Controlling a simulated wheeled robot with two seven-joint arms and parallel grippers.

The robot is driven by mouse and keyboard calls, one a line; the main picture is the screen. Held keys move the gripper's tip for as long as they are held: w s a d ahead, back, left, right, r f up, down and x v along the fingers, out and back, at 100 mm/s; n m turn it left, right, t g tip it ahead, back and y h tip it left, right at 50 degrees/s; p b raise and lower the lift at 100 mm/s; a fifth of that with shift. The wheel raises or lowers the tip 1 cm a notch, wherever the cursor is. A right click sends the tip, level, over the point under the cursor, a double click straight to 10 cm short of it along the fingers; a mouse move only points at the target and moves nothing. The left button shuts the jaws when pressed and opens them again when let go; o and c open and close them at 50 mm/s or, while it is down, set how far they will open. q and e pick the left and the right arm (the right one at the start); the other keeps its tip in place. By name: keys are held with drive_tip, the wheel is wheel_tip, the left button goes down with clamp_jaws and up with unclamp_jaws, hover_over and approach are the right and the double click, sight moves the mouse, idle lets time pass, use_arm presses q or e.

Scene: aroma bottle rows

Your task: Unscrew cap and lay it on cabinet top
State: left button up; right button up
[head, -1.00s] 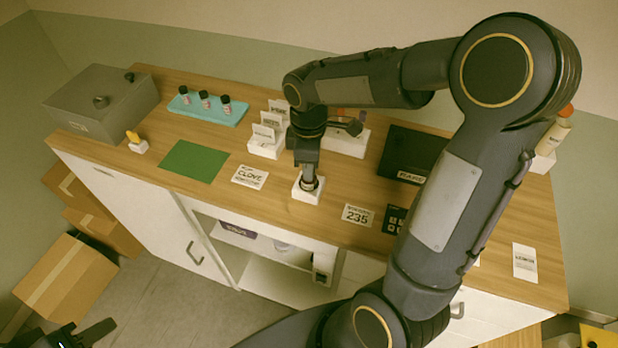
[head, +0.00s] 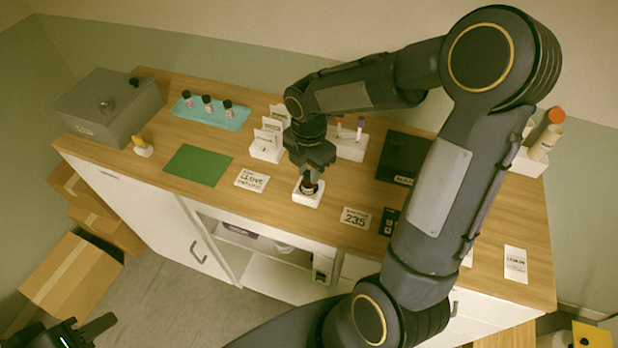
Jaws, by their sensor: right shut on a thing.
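My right gripper (head: 310,180) points down over a small white holder (head: 307,198) near the front middle of the cabinet top (head: 335,215). It is shut on the cap of a dark bottle (head: 308,187) that stands in the holder. The fingers hide the cap, and I cannot tell whether it is loose. My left gripper (head: 90,330) is low at the lower left, in front of the cabinet and partly cut off by the picture edge. Its jaw opening is not clear.
A grey box (head: 140,118) and a teal tray (head: 222,121) with small bottles stand at the back left. A green mat (head: 198,165), a clove card (head: 252,180) and a "235" card (head: 356,217) lie around the holder. A black case (head: 400,158) is to the right. Bare wood shows between them.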

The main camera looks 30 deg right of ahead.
drive_tip(key=n, duration=0.7)
drive_tip(key=shift+n, duration=0.4)
drive_tip(key=o, duration=0.9)
